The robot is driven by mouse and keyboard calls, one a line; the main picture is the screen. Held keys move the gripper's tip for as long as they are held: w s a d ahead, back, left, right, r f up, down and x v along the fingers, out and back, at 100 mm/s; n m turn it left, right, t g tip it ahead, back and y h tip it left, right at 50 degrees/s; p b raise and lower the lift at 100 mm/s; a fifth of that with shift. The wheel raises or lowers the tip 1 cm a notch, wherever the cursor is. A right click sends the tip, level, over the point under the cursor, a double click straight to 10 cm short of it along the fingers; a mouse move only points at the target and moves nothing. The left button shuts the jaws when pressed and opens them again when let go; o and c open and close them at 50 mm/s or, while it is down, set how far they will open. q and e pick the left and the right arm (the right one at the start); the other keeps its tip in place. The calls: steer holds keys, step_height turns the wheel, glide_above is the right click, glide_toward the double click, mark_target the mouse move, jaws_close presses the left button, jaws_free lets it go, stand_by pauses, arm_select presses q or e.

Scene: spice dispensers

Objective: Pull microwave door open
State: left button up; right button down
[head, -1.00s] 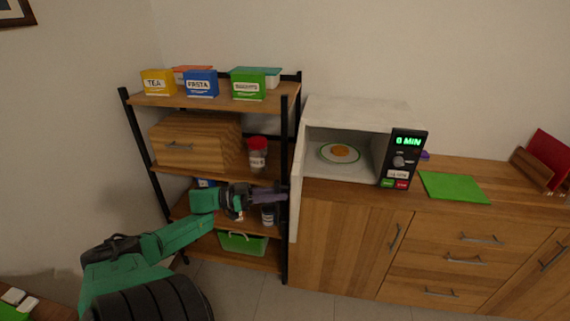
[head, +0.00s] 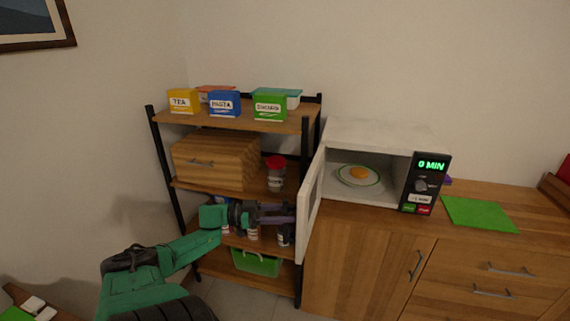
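The white microwave (head: 377,134) stands on the wooden counter. Its door (head: 312,209) is swung wide open on the left side, toward me. Inside, a plate with an egg-like yellow item (head: 359,174) is visible. My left gripper (head: 288,214) reaches in from the left, with its purple-grey fingers beside the left face of the door. I cannot tell whether the fingers touch the door or whether they are open or shut. My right gripper is out of view.
A black-framed shelf (head: 176,186) left of the microwave holds labelled boxes, a wooden bread box (head: 215,160), a red-lidded jar (head: 275,173) and a green bin (head: 256,262). A green mat (head: 478,213) lies on the counter right of the microwave.

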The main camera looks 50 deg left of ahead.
arm_select(q)
steer(key=shift+a, duration=0.1)
steer(key=b+v, duration=0.3)
steer(key=v, duration=1.1)
steer(key=shift+s, duration=0.25)
steer(key=shift+a+r, duration=0.1)
